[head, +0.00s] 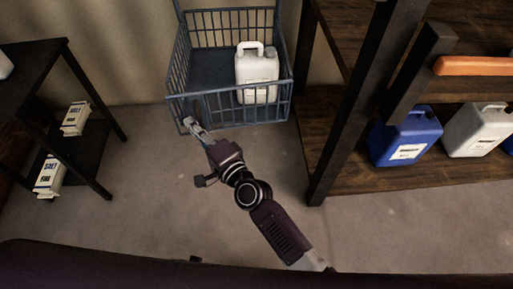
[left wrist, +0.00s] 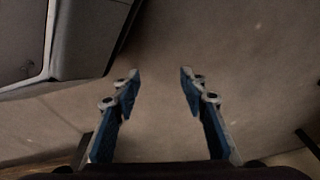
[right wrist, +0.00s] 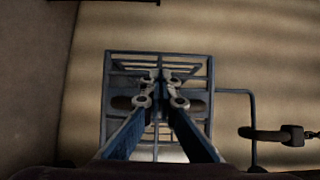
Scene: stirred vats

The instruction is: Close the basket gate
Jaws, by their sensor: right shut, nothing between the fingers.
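The blue-grey wire basket (head: 181,60) stands at the top middle of the head view, with a white jug (head: 257,72) inside. A low barred panel (head: 215,108) crosses its near side; I cannot tell whether this gate is fully closed. My right gripper (head: 191,125) is shut and empty at the near left corner of the basket; contact is unclear. In the right wrist view its fingers (right wrist: 161,76) point at a blue-grey barred frame (right wrist: 106,95), partly hidden behind them. My left gripper (left wrist: 160,78) is open and empty above bare floor, outside the head view.
A dark shelf (head: 335,120) stands close on the right, with a blue jug (head: 405,137) and a white jug (head: 478,131) on its lower board. A dark rack (head: 30,62) with cartons (head: 75,118) stands left. The floor (head: 130,190) between is clear.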

